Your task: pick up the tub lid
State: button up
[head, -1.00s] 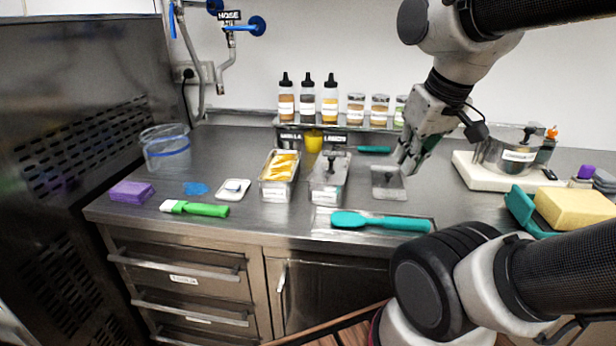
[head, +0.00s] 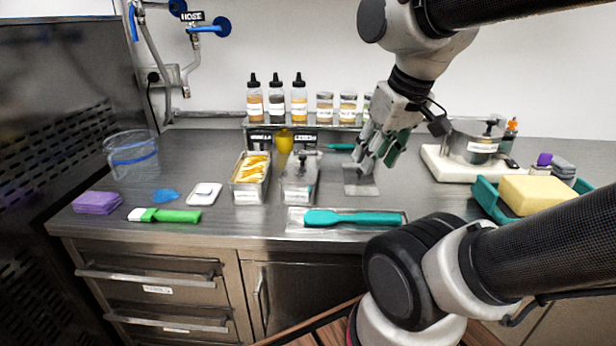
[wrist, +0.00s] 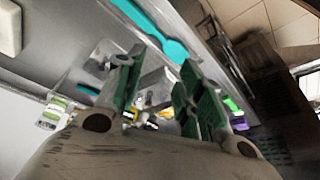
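A flat, greyish square lid (head: 361,181) lies on the steel counter, right of the two metal tubs; my fingers partly hide its back. My gripper (head: 376,160) is above and slightly behind it, pointing down, fingers apart and nothing between them. In the wrist view the green-padded fingers (wrist: 155,85) are also spread, with a pale plate (wrist: 104,57) beside the left finger that may be the lid. One metal tub (head: 299,182) has a dark-knobbed lid on top. The other tub (head: 248,186) is open, with yellow-and-white contents.
A teal spatula (head: 352,218) lies on a tray in front of the lid. A white board (head: 440,166) with a steel pot (head: 474,148) and a teal tray (head: 486,198) with a yellow sponge (head: 537,194) are at right. Bottles and jars stand on a shelf behind.

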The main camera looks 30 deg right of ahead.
notch_tip(320, 180, down, 3)
jog(key=w+d+m+g, duration=0.1)
jog(key=w+d+g, duration=0.1)
jog(key=m+g, duration=0.3)
jog(key=m, duration=0.6)
send_over(360, 170)
jog(key=s+a, duration=0.1)
jog(key=s, duration=0.3)
notch_tip(360, 170, down, 9)
jog(key=shift+w+f, duration=0.1)
jog(key=shift+f, duration=0.1)
jog(key=w, duration=0.1)
jog(key=w+r+m, duration=0.1)
jog(key=w+d+m, duration=0.1)
jog(key=shift+w+r+t, duration=0.2)
jog(key=shift+r+t, duration=0.2)
jog(key=shift+f+m, duration=0.1)
jog(key=shift+m, duration=0.3)
jog(key=shift+f, duration=0.25)
notch_tip(360, 170, down, 7)
jog(key=shift+w+f, duration=0.15)
grip_shut()
